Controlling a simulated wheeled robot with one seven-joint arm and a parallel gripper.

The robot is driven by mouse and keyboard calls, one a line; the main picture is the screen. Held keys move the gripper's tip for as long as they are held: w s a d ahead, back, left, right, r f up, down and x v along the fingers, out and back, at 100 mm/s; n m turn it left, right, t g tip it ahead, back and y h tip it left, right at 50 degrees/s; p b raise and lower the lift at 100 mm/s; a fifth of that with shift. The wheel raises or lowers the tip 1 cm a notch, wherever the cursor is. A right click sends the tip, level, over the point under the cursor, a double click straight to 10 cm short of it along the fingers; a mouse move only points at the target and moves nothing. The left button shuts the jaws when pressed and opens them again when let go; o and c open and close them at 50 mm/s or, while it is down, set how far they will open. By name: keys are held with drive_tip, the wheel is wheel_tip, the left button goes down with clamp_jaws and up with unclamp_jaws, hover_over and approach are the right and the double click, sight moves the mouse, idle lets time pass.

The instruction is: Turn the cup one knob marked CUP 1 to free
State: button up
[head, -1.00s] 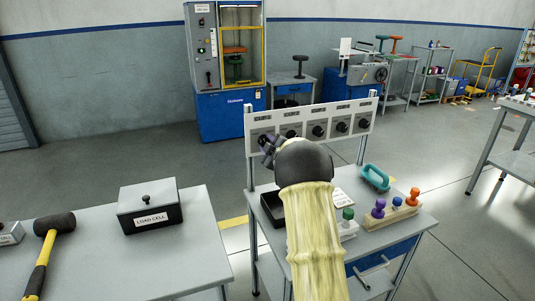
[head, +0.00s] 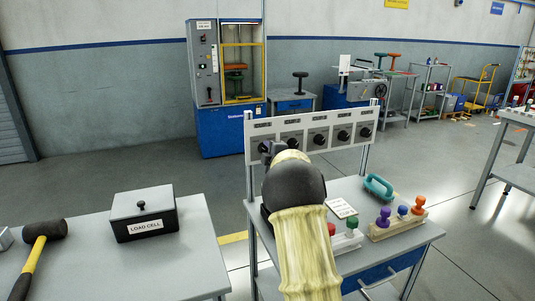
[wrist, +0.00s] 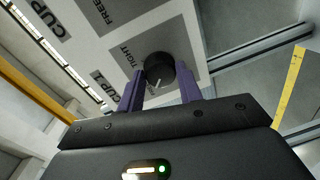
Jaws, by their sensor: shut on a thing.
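The black round knob (wrist: 158,69) with a white pointer line is on a pale panel in the wrist view. The pointer runs toward the bottom of that view. Beside the knob are the printed words CUP 1 (wrist: 103,88) and TIGHT (wrist: 126,59), with FREE (wrist: 108,12) farther off. My gripper (wrist: 161,76) has its two purple fingers shut on the knob, one on each side. In the head view my gripper (head: 268,149) is at the left end of the knob panel (head: 330,148), and my arm and wrist hide most of that knob.
Several other black knobs (head: 343,135) sit in a row to the right. Below the panel, a bench holds a teal handle (head: 378,187) and a wooden block (head: 398,225) with coloured knobs. A LOAD CELL box (head: 143,213) and a mallet (head: 40,245) lie on the left table.

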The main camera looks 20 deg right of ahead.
drive_tip(key=o, duration=1)
drive_tip(key=s, duration=0.5)
drive_tip(key=s+r, duration=0.1)
drive_tip(key=s, duration=1.1)
drive_tip(key=shift+s+r, duration=0.15)
drive_tip(key=shift+r, duration=0.1)
drive_tip(key=shift+a+f, duration=0.1)
